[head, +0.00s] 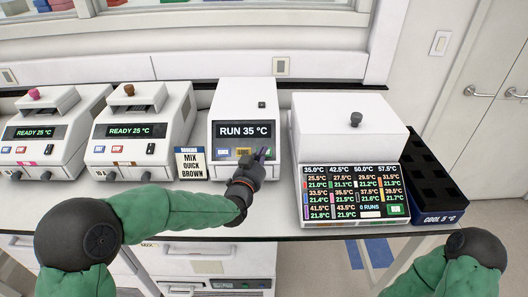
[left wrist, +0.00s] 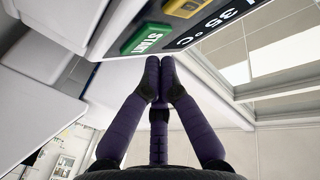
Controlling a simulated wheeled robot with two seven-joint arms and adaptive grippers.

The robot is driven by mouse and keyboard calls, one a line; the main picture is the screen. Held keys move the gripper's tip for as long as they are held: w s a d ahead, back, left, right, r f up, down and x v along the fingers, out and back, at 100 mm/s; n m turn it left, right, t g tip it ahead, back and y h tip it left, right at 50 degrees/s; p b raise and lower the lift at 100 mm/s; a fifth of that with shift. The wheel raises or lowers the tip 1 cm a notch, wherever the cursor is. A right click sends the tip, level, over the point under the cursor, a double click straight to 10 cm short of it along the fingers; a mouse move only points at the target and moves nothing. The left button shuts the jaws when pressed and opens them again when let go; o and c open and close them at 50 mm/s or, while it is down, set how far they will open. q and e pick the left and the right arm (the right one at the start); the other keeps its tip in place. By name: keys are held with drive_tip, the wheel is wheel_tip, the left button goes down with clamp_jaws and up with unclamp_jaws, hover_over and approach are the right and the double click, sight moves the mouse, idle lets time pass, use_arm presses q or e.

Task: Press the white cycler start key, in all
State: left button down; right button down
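The white cycler (head: 243,98) in the middle of the bench has a dark display that reads RUN 35 °C. A blue key (head: 222,152) and a yellow key (head: 243,151) show under it. My left gripper (head: 263,154) is in front of the panel's right part and hides the key there in the head view. In the left wrist view the green START key (left wrist: 146,38) is just beyond the fingertips (left wrist: 160,65). The fingers are together with nothing between them; whether they touch the key, I cannot tell. My right gripper is out of view.
Two cyclers reading READY 25 °C, one with a pink knob (head: 34,93) and one with a brown knob (head: 129,89), stand left. A card (head: 191,163) reads MIX QUICK BROWN. Right are a larger machine with a temperature table (head: 352,193) and a dark COOL 5 °C block (head: 432,185).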

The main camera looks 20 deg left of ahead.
use_arm(q)
drive_tip(key=shift+s+d+r+p, duration=0.3)
drive_tip(key=shift+s+r+p, duration=0.3)
drive_tip(key=shift+s+r, duration=0.3)
drive_tip(key=shift+s+d+r+p, duration=0.25)
drive_tip(key=shift+s+r+p, duration=0.3)
drive_tip(key=shift+s+r, duration=0.3)
